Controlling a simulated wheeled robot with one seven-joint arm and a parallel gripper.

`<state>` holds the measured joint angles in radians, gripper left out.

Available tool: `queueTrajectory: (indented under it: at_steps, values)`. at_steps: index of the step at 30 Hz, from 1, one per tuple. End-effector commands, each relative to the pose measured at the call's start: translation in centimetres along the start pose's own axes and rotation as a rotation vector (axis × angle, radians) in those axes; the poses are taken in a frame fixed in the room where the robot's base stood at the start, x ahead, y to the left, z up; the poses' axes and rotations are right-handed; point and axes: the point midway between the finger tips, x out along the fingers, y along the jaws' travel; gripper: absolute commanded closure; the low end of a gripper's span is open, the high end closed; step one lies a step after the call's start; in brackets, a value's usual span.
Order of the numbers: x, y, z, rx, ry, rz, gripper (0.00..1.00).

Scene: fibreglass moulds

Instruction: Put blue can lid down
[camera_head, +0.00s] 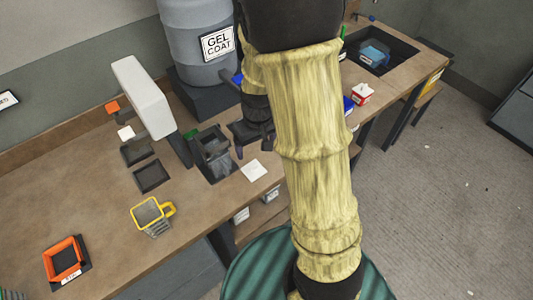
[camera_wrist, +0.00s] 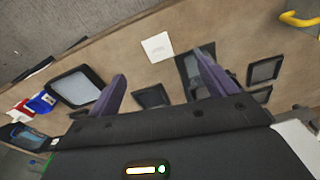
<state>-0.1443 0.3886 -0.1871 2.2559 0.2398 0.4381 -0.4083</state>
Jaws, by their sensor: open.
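My gripper (camera_head: 246,145) hangs above the bench beside the dark grey bin, with its purple fingers pointing down. In the wrist view its two fingers (camera_wrist: 163,85) stand wide apart with nothing between them. A blue can (camera_head: 348,104) stands at the bench's right part, partly hidden behind my arm, next to a red and white can (camera_head: 362,94). The blue can also shows at the left of the wrist view (camera_wrist: 42,102). I cannot tell which blue piece is the lid.
A grey drum (camera_head: 200,45) stands at the back. A pale upright panel (camera_head: 143,95) rises from the bench (camera_head: 95,210). A basin (camera_head: 390,48) is at right.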

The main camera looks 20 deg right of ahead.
Motion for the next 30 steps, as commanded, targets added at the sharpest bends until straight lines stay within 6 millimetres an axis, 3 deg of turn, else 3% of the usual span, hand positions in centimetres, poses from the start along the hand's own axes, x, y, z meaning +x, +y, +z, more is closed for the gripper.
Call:
queueTrajectory:
  at_steps: [1, 6, 12, 30]
  values:
    - [-1.4, -0.2, 1.2, 0.025, 0.024, 0.0, 0.16]
    - [-4.8, -0.9, 5.0, 0.102, 0.09, 0.016, 0.16]
    - [-6.7, -1.4, 8.2, 0.157, 0.146, 0.038, 0.16]
    - [-6.9, -1.5, 8.6, 0.164, 0.152, 0.041, 0.16]
